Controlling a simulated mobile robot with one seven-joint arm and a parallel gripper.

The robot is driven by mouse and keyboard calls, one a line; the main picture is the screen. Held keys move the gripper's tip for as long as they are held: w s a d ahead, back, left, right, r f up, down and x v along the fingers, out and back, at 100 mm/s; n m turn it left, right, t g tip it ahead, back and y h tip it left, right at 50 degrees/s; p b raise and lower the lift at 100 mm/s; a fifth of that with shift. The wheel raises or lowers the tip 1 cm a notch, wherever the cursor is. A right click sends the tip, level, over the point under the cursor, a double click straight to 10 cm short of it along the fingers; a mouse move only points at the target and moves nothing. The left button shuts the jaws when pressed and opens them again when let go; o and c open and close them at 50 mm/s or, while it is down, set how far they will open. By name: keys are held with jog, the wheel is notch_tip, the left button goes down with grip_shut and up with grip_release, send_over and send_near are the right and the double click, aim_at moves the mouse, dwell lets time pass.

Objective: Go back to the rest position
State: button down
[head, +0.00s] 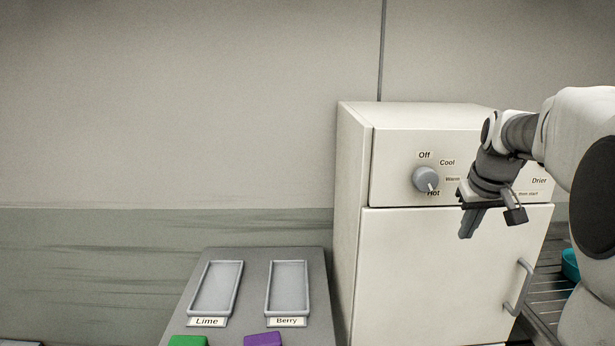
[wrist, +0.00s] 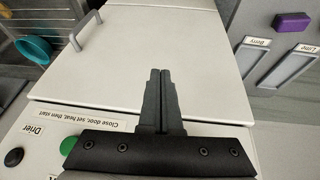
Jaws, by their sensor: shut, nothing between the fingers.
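My gripper (head: 467,226) is shut and empty, in front of the drier (head: 450,260) at the right of the head view. In the wrist view my gripper (wrist: 160,72) points over the drier's pale door (wrist: 150,50), with its two fingers together. The drier's door looks closed, with its handle (head: 517,287) at the right edge. The drier's grey knob (head: 426,179) has its white mark near "Hot". A green button (wrist: 68,147) and a black button (wrist: 14,157) show on the drier in the wrist view.
A grey stand left of the drier holds the Lime tray (head: 204,312) and the Berry tray (head: 271,308), both looking empty. A green block (head: 188,341) and a purple block (head: 263,340) sit before them. A teal object (head: 571,264) lies on a slatted rack at right.

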jog(key=s+a+n+t, duration=0.1)
jog(key=s+a, duration=1)
jog(key=a, duration=0.4)
jog(key=s+a+f, duration=0.2)
jog(key=s, duration=0.5)
jog(key=s+a+f+y, duration=0.1)
jog(key=s+a+f, duration=0.1)
jog(key=s, duration=0.5)
jog(key=shift+a+f, duration=0.15)
jog(key=shift+a, duration=0.05)
